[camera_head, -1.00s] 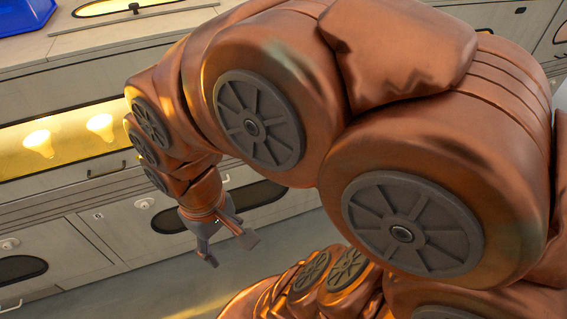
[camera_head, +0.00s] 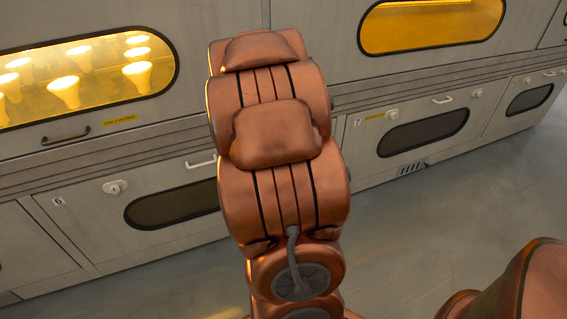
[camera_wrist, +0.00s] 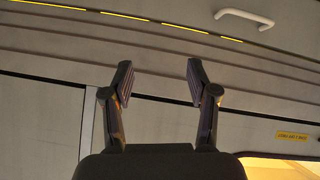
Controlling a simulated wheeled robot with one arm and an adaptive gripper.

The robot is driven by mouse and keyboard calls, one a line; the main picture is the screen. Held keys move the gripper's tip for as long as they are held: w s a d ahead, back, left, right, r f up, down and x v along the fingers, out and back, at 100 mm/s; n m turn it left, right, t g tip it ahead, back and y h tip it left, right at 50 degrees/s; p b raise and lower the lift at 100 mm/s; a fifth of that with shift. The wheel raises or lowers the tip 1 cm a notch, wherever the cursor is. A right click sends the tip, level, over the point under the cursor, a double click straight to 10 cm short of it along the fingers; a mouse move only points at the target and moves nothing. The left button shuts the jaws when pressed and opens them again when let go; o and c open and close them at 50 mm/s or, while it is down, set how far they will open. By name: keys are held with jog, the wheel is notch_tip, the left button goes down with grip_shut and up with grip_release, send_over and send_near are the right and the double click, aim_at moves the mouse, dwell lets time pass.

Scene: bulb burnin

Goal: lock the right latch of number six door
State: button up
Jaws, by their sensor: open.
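The number six door, marked by a small 6 label (camera_head: 57,202), is in the lower row at left in the head view. It has a dark oval window (camera_head: 170,205), a pale handle (camera_head: 200,162) and a round left latch (camera_head: 115,187). Its right side, where the right latch would be, is hidden behind my arm. In the wrist view my gripper (camera_wrist: 160,85) is open and empty, its fingers in front of the grey cabinet face. A white handle (camera_wrist: 244,18) shows at top right there; I cannot tell whose. My gripper is hidden in the head view.
Above are ovens with lit windows, one with several bulbs (camera_head: 65,90), one plain yellow (camera_head: 430,25). The number seven door (camera_head: 357,150) is to the right, with its own latches (camera_head: 392,114). The grey floor (camera_head: 420,230) before the cabinets is clear. A yellow label (camera_wrist: 291,136) shows in the wrist view.

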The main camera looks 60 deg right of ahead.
jog(key=s+d+f+m+t+h+b, duration=0.1)
jog(key=s+d+f+t+h+b, duration=0.15)
jog(key=d+f+b, duration=0.5)
jog(key=s+d+f+m+t+h+b, duration=0.1)
jog(key=s+d+f+t+b, duration=0.3)
jog(key=d+f+b, duration=0.4)
jog(key=b+x, duration=0.2)
jog(key=x, duration=0.4)
jog(key=shift+w+a+f, duration=0.2)
jog(key=shift+w+f, duration=0.1)
jog(key=shift+w, duration=0.25)
grip_shut()
